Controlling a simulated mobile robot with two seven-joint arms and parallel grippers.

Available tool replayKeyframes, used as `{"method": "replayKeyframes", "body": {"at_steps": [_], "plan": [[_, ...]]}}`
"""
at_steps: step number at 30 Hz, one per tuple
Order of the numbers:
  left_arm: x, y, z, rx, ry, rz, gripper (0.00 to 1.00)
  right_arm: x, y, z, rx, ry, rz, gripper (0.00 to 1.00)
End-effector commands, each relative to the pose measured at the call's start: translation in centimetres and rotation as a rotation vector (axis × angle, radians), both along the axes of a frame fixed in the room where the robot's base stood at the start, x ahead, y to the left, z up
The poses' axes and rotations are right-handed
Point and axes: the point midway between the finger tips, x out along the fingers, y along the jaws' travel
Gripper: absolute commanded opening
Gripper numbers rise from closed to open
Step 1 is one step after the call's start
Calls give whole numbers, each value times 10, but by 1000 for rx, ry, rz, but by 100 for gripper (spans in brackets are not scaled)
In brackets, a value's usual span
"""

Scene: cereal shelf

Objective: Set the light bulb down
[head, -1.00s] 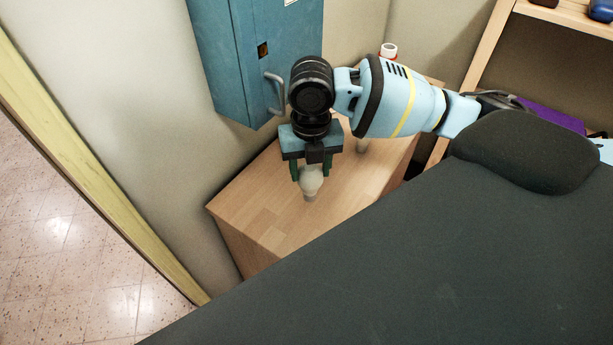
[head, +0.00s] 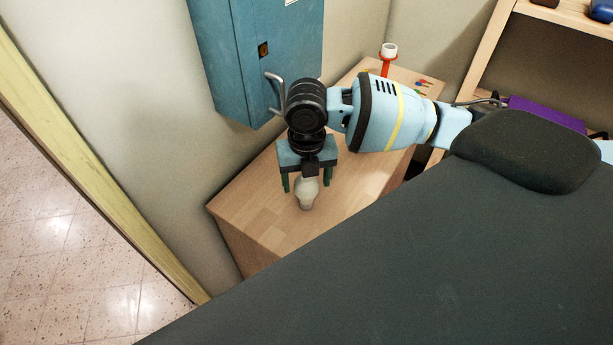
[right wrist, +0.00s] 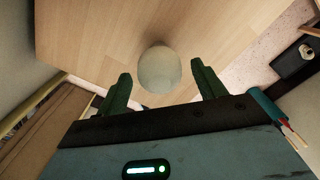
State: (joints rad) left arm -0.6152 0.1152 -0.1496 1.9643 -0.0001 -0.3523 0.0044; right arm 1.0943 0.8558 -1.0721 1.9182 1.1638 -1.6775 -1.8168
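The light bulb (head: 307,195) is white and looks upright, its narrow base down at the wooden cabinet top (head: 262,208). In the right wrist view, the bulb (right wrist: 159,70) shows as a round, pale dome over the wood. My right gripper (head: 307,186) points down over the bulb, with one green finger on each side. The fingers are spread, and the right wrist view shows a gap between each finger and the bulb. Whether the base fully touches the wood is hard to tell. My left gripper is not in view.
A blue wall box (head: 222,60) with a handle hangs close behind my right gripper. A red and white item (head: 388,58) stands at the cabinet's far end, near small colored pieces (head: 424,84). A wooden shelf (head: 486,50) is at the right. The cabinet's near left corner is clear.

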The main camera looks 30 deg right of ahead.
Motion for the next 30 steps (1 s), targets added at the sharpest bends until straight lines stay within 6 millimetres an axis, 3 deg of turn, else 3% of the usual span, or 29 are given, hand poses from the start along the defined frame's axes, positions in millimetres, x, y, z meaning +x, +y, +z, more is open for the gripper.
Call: {"method": "replayKeyframes", "body": {"at_steps": [8, 13, 24, 30], "plan": [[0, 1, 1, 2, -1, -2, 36, 0, 0, 1, 1, -1, 0, 71], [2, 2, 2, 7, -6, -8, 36, 1, 0, 13, 1, -4, 0, 71], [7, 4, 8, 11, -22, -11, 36, 1, 0, 84, 1, -5, 0, 71], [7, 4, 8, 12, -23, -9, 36, 1, 0, 113, 1, -2, 0, 71]]}}
